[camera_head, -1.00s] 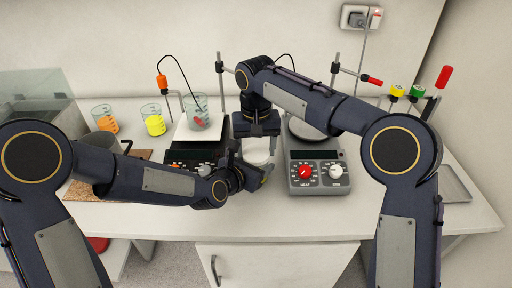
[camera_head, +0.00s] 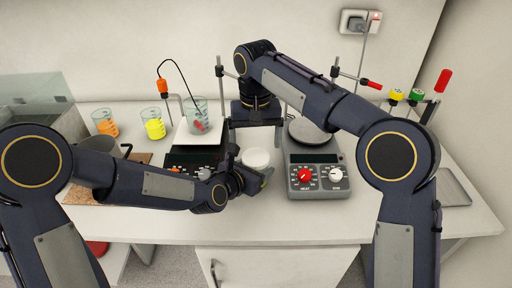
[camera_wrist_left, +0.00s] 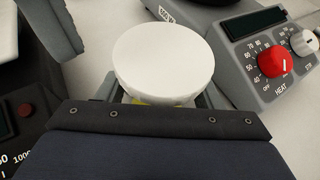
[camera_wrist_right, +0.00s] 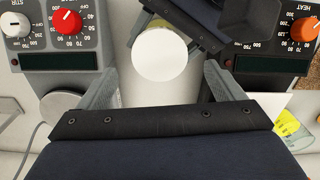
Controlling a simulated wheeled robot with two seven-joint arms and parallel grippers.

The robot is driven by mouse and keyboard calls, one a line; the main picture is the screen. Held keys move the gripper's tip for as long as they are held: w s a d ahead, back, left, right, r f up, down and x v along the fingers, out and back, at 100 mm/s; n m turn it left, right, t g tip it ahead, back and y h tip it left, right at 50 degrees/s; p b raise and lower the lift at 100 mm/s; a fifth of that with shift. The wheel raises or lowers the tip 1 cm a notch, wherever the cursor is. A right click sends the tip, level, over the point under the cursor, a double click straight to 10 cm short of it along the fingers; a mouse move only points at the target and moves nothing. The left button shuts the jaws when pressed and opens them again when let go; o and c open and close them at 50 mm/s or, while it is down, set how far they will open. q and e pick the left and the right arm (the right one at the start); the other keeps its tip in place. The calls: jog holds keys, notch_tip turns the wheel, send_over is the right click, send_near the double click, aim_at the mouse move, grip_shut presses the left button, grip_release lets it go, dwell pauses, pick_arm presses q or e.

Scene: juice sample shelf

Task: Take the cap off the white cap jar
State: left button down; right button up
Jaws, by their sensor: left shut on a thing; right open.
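The white cap jar (camera_head: 256,157) stands upright between the two hot plates, with its round white cap (camera_wrist_left: 165,58) on top. My left gripper (camera_head: 254,178) is shut on the jar below the cap; a little of the yellowish body shows under the cap in the left wrist view. My right gripper (camera_head: 257,122) is open and empty, behind the jar in the head view. In the right wrist view the cap (camera_wrist_right: 160,57) appears between and beyond the open fingers. Whether the cap is loosened cannot be told.
A hot plate (camera_head: 318,172) with red and white knobs is close on the right; another (camera_head: 196,158) carrying a beaker (camera_head: 196,112) is on the left. Beakers of orange (camera_head: 105,122) and yellow (camera_head: 153,125) liquid stand farther left. The bench front (camera_head: 270,222) is clear.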

aim_at(256, 156)
jog(key=m, duration=0.2)
jog(key=r+m, duration=0.1)
jog(key=shift+r+m, duration=0.2)
jog(key=shift+m, duration=0.2)
jog(key=m, duration=0.1)
jog(key=r+m, duration=0.1)
jog(key=m, duration=0.1)
jog(key=r+m, duration=0.1)
jog(key=m, duration=0.1)
jog(key=shift+r+m, duration=0.1)
jog(key=shift+m, duration=0.4)
jog(key=shift+f, duration=0.2)
notch_tip(256, 156, down, 7)
jog(key=shift+f, duration=0.2)
jog(key=shift+c, duration=0.5)
